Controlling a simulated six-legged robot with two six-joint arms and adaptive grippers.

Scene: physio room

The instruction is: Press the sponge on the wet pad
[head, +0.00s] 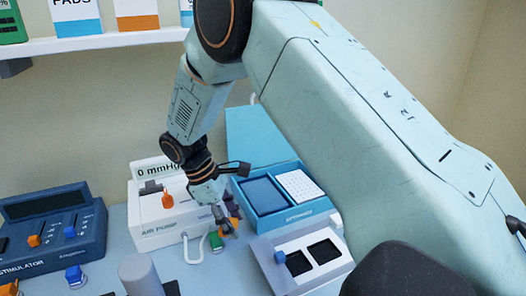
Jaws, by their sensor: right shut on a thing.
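My right gripper (226,226) points down in front of the white air pump (160,215), left of the blue tray. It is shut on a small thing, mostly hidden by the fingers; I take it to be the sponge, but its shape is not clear. Small orange and green bits show around the fingertips. The dark blue pad (262,195) lies in the left compartment of the blue tray (290,221), which I take to be the wet pad. The gripper is apart from it, to its lower left. My left gripper is not in view.
A white dotted pad (299,185) fills the tray's right compartment; its blue lid (260,138) stands open behind. A white box with two dark wells (322,253) is in front. A blue stimulator (50,235) and a grey cylinder (140,276) are left. A shelf (110,40) hangs above.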

